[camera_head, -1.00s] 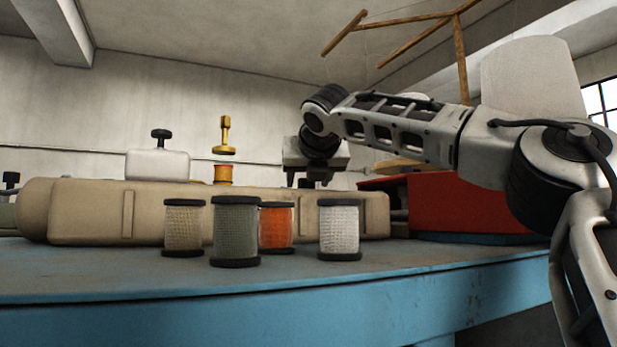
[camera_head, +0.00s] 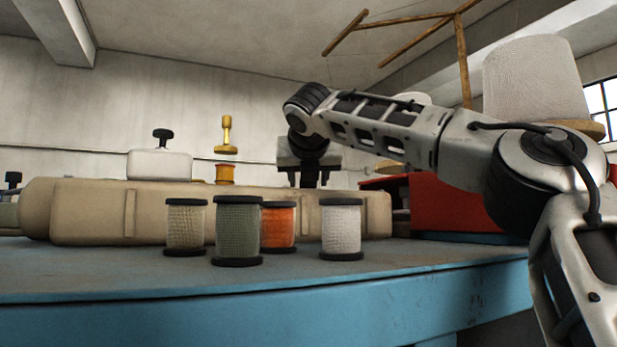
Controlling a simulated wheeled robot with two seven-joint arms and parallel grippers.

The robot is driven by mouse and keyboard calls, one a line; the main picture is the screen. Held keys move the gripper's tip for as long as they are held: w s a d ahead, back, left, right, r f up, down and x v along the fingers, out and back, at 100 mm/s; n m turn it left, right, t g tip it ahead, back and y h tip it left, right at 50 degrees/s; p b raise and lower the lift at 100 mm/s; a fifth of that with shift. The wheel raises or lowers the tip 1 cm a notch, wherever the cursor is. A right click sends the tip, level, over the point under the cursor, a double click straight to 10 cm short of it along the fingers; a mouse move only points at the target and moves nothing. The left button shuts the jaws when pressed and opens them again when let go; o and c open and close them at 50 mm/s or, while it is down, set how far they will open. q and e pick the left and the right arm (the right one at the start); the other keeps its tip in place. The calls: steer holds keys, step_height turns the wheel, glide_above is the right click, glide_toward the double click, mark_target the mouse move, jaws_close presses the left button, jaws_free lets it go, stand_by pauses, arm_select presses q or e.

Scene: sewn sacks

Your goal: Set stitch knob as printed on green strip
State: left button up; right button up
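My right gripper (camera_head: 308,178) hangs fingers down over the far top of the long beige machine body (camera_head: 90,212). Its two dark fingers stand apart, so it looks open. A small dark shape shows between them; I cannot tell whether it is a knob or part of the gripper. A dark knob (camera_head: 162,135) stands on a white block (camera_head: 160,165) behind the body, left of the gripper. I cannot make out a green strip or a printed setting. My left gripper is not in view.
Several thread spools, including a grey-green one (camera_head: 238,232) and a white one (camera_head: 341,230), stand on the blue table (camera_head: 120,270) before the machine. A yellow post (camera_head: 226,140) rises behind it. A red box-like thing (camera_head: 455,205) is at right, partly behind my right arm.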

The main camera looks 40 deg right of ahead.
steer(key=shift+o, duration=0.2)
steer(key=v, duration=1.6)
